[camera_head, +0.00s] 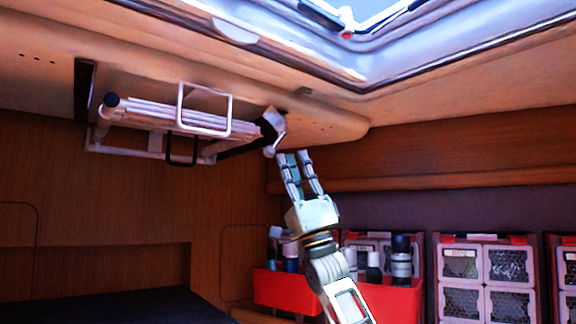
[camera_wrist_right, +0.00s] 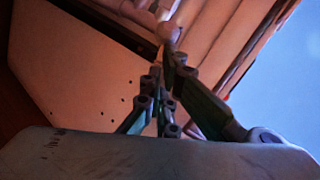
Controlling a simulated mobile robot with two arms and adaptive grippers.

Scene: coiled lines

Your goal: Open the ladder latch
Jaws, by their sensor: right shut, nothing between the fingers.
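The folded ladder (camera_head: 165,117) is stowed flat under the ceiling panel at upper left, with pale rails and a white wire loop. The ladder latch (camera_head: 275,130) is a small pale lever with a rounded lower end at the ladder's right end, beside a dark strap. My right gripper (camera_head: 293,156) points up from below, its fingertips just right of and below the latch's lower end. It is shut and empty. In the right wrist view, the fingers (camera_wrist_right: 167,65) reach up towards a pale knob (camera_wrist_right: 168,31), which looks very close; contact cannot be told. My left gripper is not in view.
A skylight (camera_head: 370,15) opens in the ceiling at upper right. Red bins (camera_head: 290,292) with bottles stand below, behind my right arm. White-framed crates (camera_head: 486,278) stand at right. A dark surface (camera_head: 110,308) lies at lower left. The space below the ladder is clear.

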